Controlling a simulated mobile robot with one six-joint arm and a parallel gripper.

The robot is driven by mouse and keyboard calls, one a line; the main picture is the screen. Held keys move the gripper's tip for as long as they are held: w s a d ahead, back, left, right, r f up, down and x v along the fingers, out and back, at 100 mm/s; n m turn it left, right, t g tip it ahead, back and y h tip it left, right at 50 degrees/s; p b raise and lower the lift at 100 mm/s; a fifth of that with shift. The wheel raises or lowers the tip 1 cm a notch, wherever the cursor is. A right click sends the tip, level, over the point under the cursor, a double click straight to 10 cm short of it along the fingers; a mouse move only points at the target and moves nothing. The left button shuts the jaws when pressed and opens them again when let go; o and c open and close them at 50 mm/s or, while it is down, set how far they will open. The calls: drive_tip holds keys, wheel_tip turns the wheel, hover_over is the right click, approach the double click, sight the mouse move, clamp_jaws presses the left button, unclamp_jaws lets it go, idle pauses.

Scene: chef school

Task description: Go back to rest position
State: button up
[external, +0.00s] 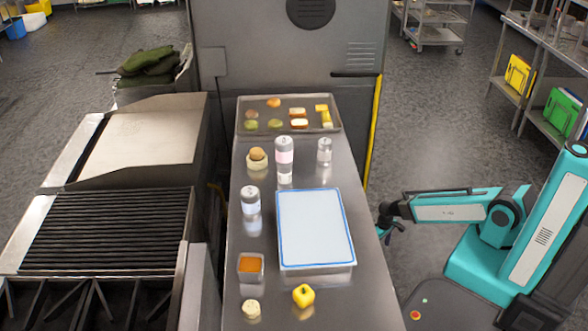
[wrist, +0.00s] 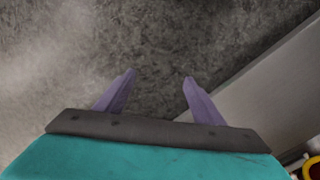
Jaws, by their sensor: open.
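My gripper (external: 390,228) is at the right edge of the steel table (external: 375,275) in the external view, with the arm reaching left from my teal body. In the wrist view the two purple fingers of my gripper (wrist: 160,82) are spread apart with nothing between them. Grey floor shows beyond the fingertips. The side of a metal surface shows at the right of the wrist view.
On the table are a white blue-edged board (external: 315,228), a yellow pepper (external: 303,296), a small square container (external: 251,267), several shakers, and a tray (external: 243,129) of food at the back. A grill (external: 105,230) stands left.

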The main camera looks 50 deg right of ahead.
drive_tip(key=s+a+f+g, duration=0.1)
drive_tip(key=s+a+g, duration=0.1)
drive_tip(key=s, duration=0.7)
drive_tip(key=s+a+f+n+g+b, duration=0.1)
drive_tip(key=s+a+f+g, duration=0.1)
drive_tip(key=s, duration=0.7)
drive_tip(key=shift+s+a+g, duration=0.4)
drive_tip(key=shift+a+g, duration=0.1)
drive_tip(key=shift+a, duration=0.65)
